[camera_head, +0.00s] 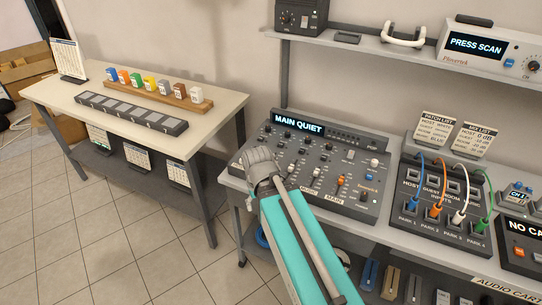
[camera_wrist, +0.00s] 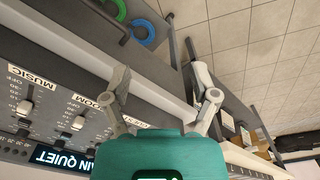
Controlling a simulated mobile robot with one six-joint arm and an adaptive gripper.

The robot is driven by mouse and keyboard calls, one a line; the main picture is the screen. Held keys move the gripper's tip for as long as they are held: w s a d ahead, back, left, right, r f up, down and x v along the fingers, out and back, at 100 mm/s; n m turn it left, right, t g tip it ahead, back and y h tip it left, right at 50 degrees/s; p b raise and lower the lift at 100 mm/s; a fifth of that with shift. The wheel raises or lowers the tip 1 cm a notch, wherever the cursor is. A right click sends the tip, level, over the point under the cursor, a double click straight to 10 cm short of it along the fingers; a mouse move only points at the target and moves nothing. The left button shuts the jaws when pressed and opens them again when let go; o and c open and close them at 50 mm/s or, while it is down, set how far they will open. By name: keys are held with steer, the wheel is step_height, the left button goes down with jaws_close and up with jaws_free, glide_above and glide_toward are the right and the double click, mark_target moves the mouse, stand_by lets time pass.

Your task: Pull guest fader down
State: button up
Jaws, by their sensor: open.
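The mixer (camera_head: 370,205) stands at the front left of the right-hand bench, and its display (camera_head: 298,124) reads MAIN QUIET. White fader caps show right of my gripper, with an orange one (camera_head: 341,182) in the MAIN lane. My gripper (camera_head: 262,178) is over the mixer's front left corner and hides the lanes there. In the wrist view my gripper (camera_wrist: 160,82) is open and empty, its fingers apart near the mixer's front edge. MUSIC and ROOM fader caps (camera_wrist: 78,123) show there. A third label (camera_wrist: 150,119) is partly covered by my gripper; the guest fader cap is hidden.
A patch box (camera_head: 440,205) with coloured cables stands right of the mixer. A shelf (camera_head: 400,48) with a PRESS SCAN unit (camera_head: 480,46) is above. A separate table (camera_head: 85,85) at left holds coloured blocks. Tiled floor (camera_head: 110,230) lies between.

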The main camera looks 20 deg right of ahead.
steer(key=shift+w, duration=0.1)
steer(key=shift+c, duration=0.7)
steer(key=w+d+r+m+p, duration=0.3)
steer(key=w+d, duration=0.1)
steer(key=w, duration=0.3)
steer(key=w+d+r+m+p, duration=0.3)
steer(key=w+d+r+p, duration=0.1)
steer(key=w, duration=0.4)
steer(key=w+d+r+m+p, duration=0.3)
steer(key=w+d, duration=0.1)
steer(key=w, duration=0.4)
steer(key=shift+w+r+p, duration=0.2)
steer(key=shift+r+p, duration=0.15)
steer(key=shift+f, duration=0.2)
step_height(320, 180, down, 13)
steer(key=b, duration=1.3)
steer(key=shift+d+f+b, duration=0.1)
steer(key=shift+f+b, duration=0.1)
steer(key=shift+b, duration=0.2)
